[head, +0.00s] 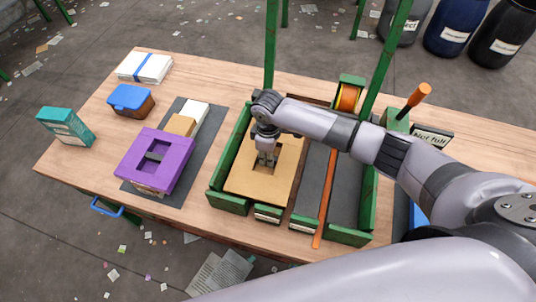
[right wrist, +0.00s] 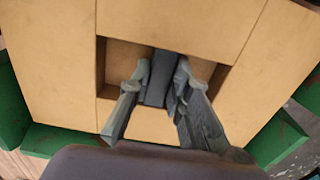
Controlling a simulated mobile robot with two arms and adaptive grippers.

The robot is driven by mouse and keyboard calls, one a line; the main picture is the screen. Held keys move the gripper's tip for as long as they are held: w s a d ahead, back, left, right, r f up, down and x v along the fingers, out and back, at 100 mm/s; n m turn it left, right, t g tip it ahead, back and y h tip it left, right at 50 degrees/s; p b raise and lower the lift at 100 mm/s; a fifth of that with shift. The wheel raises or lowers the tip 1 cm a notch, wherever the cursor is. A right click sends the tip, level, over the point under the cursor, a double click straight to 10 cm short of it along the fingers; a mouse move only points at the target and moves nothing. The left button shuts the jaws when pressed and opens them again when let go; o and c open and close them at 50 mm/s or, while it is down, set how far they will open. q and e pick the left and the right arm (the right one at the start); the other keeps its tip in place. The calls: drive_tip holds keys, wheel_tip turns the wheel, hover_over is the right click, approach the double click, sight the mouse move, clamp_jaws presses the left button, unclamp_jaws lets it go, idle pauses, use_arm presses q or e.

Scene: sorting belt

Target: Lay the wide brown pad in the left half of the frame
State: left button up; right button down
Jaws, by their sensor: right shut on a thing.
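The wide brown pad (head: 252,190) lies level inside the left half of the green frame (head: 215,180). It also fills most of the right wrist view (right wrist: 55,60), with green walls beside it. My right gripper (head: 266,160) reaches down into the square recess in the pad's middle. In the right wrist view my right gripper (right wrist: 163,75) is shut on the dark grip bar (right wrist: 158,82) in that recess. I cannot tell whether the pad's underside touches the frame floor. My left gripper is not in view.
The frame's right half (head: 345,195) shows a dark bare floor, with an orange rod (head: 325,200) along the divider. A purple block (head: 155,160) sits on a dark mat at left. A blue-lidded box (head: 130,100), white stack (head: 145,66) and teal box (head: 66,127) stand further left.

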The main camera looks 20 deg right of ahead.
drive_tip(key=shift+f+b, duration=0.35)
drive_tip(key=shift+f, duration=0.4)
drive_tip(key=c, duration=1.4)
unclamp_jaws()
drive_tip(key=shift+r, duration=0.1)
wheel_tip(320, 180, up, 12)
